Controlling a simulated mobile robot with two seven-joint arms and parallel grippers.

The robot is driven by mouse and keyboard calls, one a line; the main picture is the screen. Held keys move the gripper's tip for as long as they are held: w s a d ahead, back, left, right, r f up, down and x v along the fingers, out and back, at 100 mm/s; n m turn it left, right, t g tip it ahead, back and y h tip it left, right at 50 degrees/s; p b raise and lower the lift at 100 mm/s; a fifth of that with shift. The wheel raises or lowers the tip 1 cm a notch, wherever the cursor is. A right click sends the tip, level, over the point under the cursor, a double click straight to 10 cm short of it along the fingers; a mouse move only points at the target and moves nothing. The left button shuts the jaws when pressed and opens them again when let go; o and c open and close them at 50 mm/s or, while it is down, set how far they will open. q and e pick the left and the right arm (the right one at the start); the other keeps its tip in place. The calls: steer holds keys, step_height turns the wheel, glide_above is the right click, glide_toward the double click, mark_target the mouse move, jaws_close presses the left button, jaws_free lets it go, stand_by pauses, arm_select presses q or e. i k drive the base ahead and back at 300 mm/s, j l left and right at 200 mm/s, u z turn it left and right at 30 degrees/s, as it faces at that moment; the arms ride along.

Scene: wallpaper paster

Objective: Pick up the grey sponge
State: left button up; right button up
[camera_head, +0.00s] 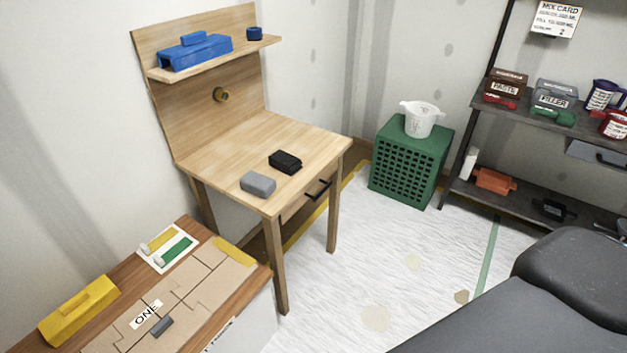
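A light grey block (258,184), which looks like the grey sponge, lies flat on the light wooden table (225,147), near its front left corner. A black block (285,161) lies just behind it and to the right, apart from it. A smaller dark grey piece (160,327) lies on the cardboard sheet of the lower left bench; I cannot tell what it is. Neither of my grippers is in view.
The table has a back panel and a shelf with a blue tool (196,50). A brown bench (190,238) is at lower left.

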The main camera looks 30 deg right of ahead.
mark_target(257, 184)
steer(key=z, duration=0.4)
steer(key=u, duration=1.55)
steer(key=z, duration=1.55)
steer(key=i+l+u, duration=0.75)
